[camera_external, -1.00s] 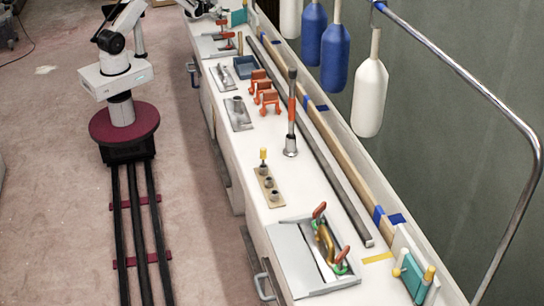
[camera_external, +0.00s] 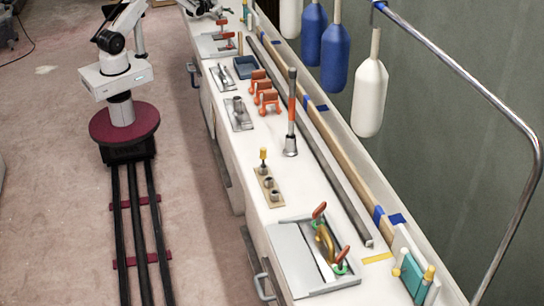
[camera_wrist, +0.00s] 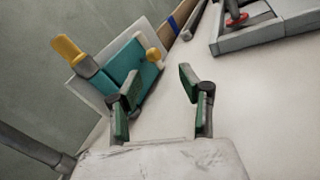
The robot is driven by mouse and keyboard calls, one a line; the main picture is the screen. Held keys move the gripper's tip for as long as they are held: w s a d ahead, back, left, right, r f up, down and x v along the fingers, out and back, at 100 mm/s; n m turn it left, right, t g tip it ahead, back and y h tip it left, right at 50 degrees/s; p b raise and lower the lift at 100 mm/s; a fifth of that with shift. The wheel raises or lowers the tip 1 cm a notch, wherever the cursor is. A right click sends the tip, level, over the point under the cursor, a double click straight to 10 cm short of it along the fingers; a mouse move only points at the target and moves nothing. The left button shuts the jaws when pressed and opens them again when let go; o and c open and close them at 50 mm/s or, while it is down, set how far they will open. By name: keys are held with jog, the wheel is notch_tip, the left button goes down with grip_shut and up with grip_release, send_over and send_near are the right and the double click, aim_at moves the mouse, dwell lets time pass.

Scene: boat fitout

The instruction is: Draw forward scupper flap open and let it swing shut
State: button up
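The scupper flap in the wrist view is a teal plate (camera_wrist: 120,66) on a white backing board. A yellow-tipped peg (camera_wrist: 72,52) stands at its upper left and a round yellow knob (camera_wrist: 153,54) at its right edge. My gripper (camera_wrist: 158,84) is open with green pads and nothing between its fingers. Its left finger overlaps the teal plate in the picture; contact cannot be told. In the external view my gripper (camera_external: 221,16) is small at the far end of the bench. A second teal flap (camera_external: 413,276) with yellow knobs is at the near end.
A grey tray with a red handle (camera_wrist: 235,17) lies at the upper right of the wrist view. A grey rail (camera_wrist: 30,142) runs at the lower left. Clear white bench lies right of my gripper. Orange clamps (camera_external: 266,97) and an upright lever (camera_external: 291,115) stand along the bench.

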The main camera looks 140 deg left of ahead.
jog(key=shift+s, duration=0.1)
jog(key=s, duration=1.1)
jog(key=shift+s+d, duration=0.3)
jog(key=shift+s, duration=0.1)
